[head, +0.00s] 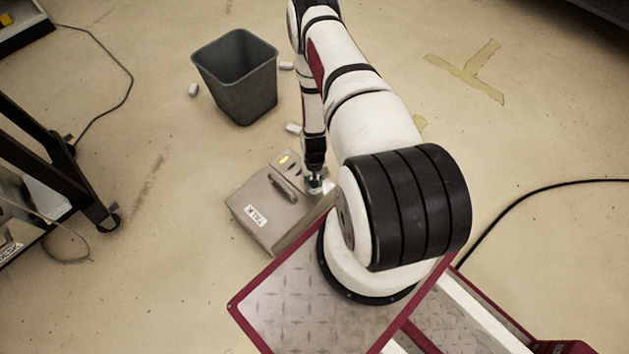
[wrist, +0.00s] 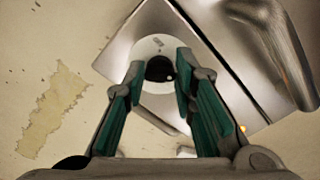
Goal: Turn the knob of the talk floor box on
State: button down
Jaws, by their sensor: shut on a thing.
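The talk floor box (head: 240,203) is a grey-beige metal case on the floor, with a "TALK" label, a carry handle (head: 283,187) and a lit orange lamp (head: 285,158). My gripper (head: 315,186) is down at the box's right side. In the wrist view, the dark round knob (wrist: 159,69) sits on a pale round plate (wrist: 149,46) near the box's corner. My gripper's green-padded fingers (wrist: 160,64) are shut on the knob from both sides. The knob's turn position cannot be read. In the head view my gripper hides the knob.
A grey bin (head: 238,78) stands behind the box, with small white pieces (head: 193,90) on the floor around it. A black-framed cart (head: 60,150) is at the left. A black cable (head: 510,205) lies at the right. The floor left of the box is clear.

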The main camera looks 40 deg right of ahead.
jog(key=c, duration=1.3)
grip_release()
notch_tip(320, 180, up, 12)
jog(key=shift+r, duration=0.1)
